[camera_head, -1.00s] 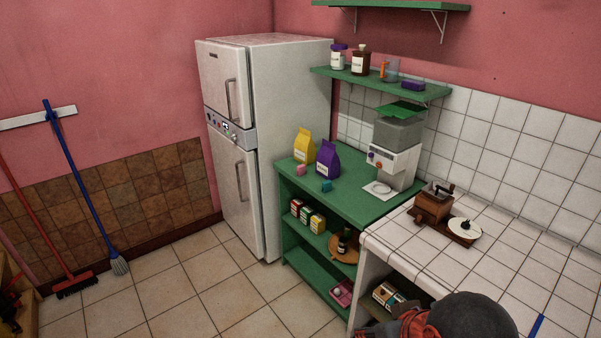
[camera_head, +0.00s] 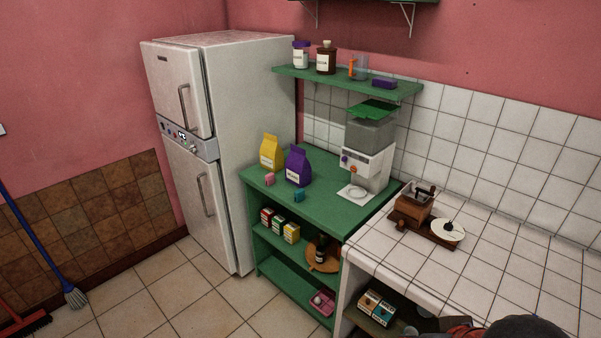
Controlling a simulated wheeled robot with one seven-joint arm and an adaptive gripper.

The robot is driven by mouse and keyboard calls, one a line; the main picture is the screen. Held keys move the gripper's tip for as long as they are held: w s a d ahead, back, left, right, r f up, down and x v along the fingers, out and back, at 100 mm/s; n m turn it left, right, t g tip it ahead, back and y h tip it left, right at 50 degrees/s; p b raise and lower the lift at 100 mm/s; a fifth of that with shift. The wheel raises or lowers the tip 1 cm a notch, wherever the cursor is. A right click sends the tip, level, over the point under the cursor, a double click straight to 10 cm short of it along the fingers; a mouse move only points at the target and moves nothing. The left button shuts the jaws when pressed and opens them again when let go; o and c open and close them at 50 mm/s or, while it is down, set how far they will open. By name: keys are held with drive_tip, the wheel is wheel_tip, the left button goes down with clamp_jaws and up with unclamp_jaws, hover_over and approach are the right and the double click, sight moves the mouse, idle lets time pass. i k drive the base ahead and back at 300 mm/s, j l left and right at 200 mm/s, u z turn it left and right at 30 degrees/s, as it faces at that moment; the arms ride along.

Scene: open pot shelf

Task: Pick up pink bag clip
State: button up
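A small pink bag clip (camera_head: 270,179) lies on the top of the green shelf unit (camera_head: 335,212), near its front left edge. It is in front of a yellow bag (camera_head: 271,151) and to the left of a purple bag (camera_head: 298,166). A small teal clip (camera_head: 299,196) lies to its right. Part of my arm shows at the bottom right edge, well apart from the clip. My gripper cannot be made out.
A white dispenser (camera_head: 368,160) stands at the right of the green top. A grinder (camera_head: 415,204) sits on the white tiled counter (camera_head: 500,262). A fridge (camera_head: 222,150) stands left. The tiled floor (camera_head: 185,297) in front is clear.

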sight(269, 179)
drive_tip(key=i+j+z, duration=0.3)
drive_tip(key=j, duration=0.35)
drive_tip(key=i+j+z, duration=0.1)
drive_tip(key=i+j, duration=0.2)
drive_tip(key=i+j+z, duration=0.15)
drive_tip(key=j, duration=0.25)
drive_tip(key=i+j+z, duration=0.15)
drive_tip(key=j, duration=0.25)
drive_tip(key=i+j, duration=0.15)
drive_tip(key=j, duration=0.25)
drive_tip(key=i+j, duration=0.15)
drive_tip(key=j, duration=0.25)
drive_tip(key=i+j, duration=0.15)
drive_tip(key=j, duration=0.2)
drive_tip(key=i+j, duration=0.15)
drive_tip(key=j, duration=0.25)
drive_tip(key=i+j, duration=0.15)
drive_tip(key=j, duration=0.25)
drive_tip(key=i+j+z, duration=0.1)
drive_tip(key=j, duration=0.3)
drive_tip(key=i+j, duration=0.2)
drive_tip(key=j, duration=0.2)
